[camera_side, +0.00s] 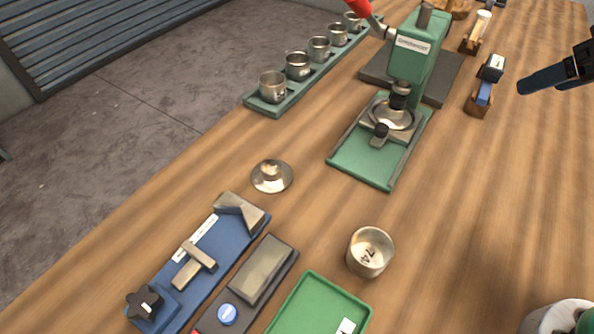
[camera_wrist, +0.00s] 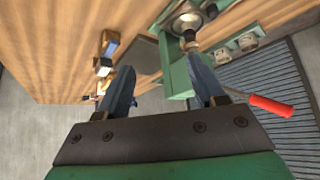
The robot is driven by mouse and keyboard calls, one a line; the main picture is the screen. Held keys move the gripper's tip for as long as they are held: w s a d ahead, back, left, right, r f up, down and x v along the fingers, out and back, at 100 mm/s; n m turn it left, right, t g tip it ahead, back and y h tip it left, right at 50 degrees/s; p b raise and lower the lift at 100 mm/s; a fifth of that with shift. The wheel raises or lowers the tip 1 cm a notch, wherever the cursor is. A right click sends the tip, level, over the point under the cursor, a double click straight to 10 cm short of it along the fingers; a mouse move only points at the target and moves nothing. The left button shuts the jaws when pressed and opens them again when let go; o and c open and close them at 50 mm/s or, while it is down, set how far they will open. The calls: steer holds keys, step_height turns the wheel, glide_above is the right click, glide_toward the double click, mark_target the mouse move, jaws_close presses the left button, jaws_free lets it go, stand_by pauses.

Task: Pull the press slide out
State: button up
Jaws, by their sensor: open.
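The green press (camera_side: 418,55) stands at the back centre, with its red-handled lever raised to the upper left. Its green base tray (camera_side: 355,165) extends towards the front. In the wrist view, the slide's dish (camera_wrist: 186,20) is at the top, partly cut off. My gripper (camera_side: 524,87) is at the right edge, well apart from the slide. In the wrist view my gripper (camera_wrist: 158,66) is open and empty.
A green rack (camera_side: 260,108) of several metal cups stands left of the press. A small wooden holder (camera_side: 476,106) with a blue piece stands to its right. A metal lid (camera_side: 271,177), a cup (camera_side: 369,252) and a blue fixture (camera_side: 190,285) are in front. Wood between is clear.

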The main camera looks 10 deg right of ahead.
steer(key=w+a+r+g, duration=0.2)
steer(key=w+r, duration=0.1)
steer(key=w, duration=0.1)
steer(key=g, duration=0.5)
glide_above(383, 126)
step_height(383, 126, down, 2)
step_height(383, 126, down, 17)
steer(key=shift+f, duration=0.2)
jaws_close()
stand_by(1.2)
